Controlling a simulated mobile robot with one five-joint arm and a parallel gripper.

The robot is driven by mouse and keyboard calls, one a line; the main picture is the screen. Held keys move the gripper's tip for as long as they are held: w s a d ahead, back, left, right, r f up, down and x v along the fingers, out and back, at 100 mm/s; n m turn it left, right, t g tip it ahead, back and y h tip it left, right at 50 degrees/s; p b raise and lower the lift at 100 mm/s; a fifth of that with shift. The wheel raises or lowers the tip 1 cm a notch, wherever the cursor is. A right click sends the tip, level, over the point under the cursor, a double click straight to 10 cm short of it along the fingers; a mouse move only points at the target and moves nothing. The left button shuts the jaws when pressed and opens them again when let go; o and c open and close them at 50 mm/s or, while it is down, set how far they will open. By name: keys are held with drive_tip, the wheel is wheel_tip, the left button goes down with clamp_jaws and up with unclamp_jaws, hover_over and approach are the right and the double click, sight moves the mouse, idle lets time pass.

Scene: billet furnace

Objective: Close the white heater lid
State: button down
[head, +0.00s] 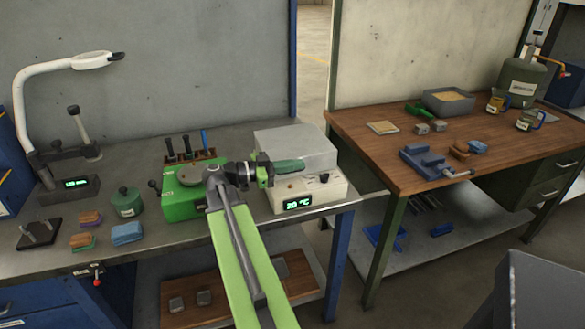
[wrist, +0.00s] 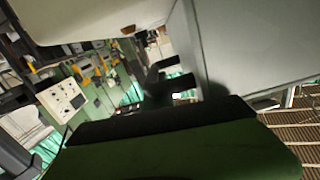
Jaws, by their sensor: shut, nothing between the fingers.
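The white heater (head: 308,190) stands at the right end of the grey bench, its front display lit green. Its pale grey lid (head: 296,143) appears tilted up over the base; the exact angle is hard to tell. My gripper (head: 298,164) is shut and empty, in front of the lid and above the base. In the wrist view my gripper (wrist: 170,82) has its dark fingers close to a large grey panel (wrist: 240,50), likely the lid. A pale surface (wrist: 85,15), likely the heater body, fills the upper left. Contact with the lid cannot be told.
A green box (head: 183,204) stands left of the heater under my arm, with a tool rack (head: 190,160) behind it. A green canister (head: 127,202) and sponge-like blocks lie farther left. A wooden bench (head: 380,150) stands right, across a gap.

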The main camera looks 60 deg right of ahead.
drive_tip(key=shift+f, duration=0.3)
wheel_tip(320, 180, up, 5)
drive_tip(key=a+p, duration=0.2)
drive_tip(key=p, duration=0.3)
drive_tip(key=v, duration=0.9)
drive_tip(key=shift+w+f, duration=0.25)
drive_tip(key=shift+s, duration=0.1)
